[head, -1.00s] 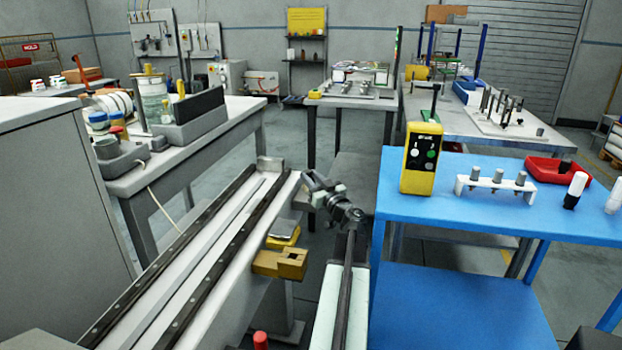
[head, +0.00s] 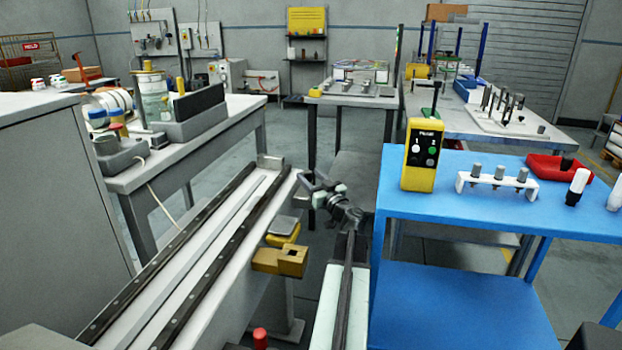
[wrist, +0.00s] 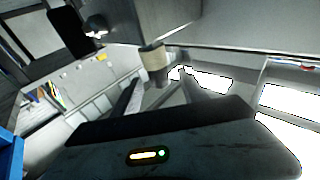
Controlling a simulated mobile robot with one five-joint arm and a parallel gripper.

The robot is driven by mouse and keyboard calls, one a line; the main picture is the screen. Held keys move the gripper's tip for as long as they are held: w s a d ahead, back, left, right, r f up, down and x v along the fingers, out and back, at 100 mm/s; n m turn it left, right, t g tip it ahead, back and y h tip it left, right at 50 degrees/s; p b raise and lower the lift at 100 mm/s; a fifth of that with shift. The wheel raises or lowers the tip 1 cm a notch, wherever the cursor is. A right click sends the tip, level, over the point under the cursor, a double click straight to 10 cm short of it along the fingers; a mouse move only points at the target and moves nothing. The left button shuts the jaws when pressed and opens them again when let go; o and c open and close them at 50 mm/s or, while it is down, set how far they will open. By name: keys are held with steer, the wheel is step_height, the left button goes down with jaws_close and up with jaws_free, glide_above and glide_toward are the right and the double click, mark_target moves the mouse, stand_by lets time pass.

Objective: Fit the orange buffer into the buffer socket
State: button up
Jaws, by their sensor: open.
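In the wrist view a tan-orange cylinder with a dark grey end (wrist: 153,58), which looks like the orange buffer, stands out from a grey block (wrist: 175,20). The buffer socket is not clearly visible, and I cannot tell how deep the cylinder sits. My gripper (wrist: 162,88) is open, its two fingers on either side below the cylinder and not visibly closed on it. In the head view my gripper (head: 306,180) is at the far right end of the rail bed, near its end plate (head: 269,162). The buffer is not distinguishable there.
The rail bed (head: 190,255) runs along my left. A yellow-brown block (head: 280,261) sticks out from its right side, below a yellow part (head: 283,240). The blue table (head: 470,215) with a yellow control box (head: 422,156) is on the right. A gap of floor lies between.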

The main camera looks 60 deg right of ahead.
step_height(320, 180, up, 9)
steer(key=p, duration=0.8)
steer(key=shift+w, duration=0.1)
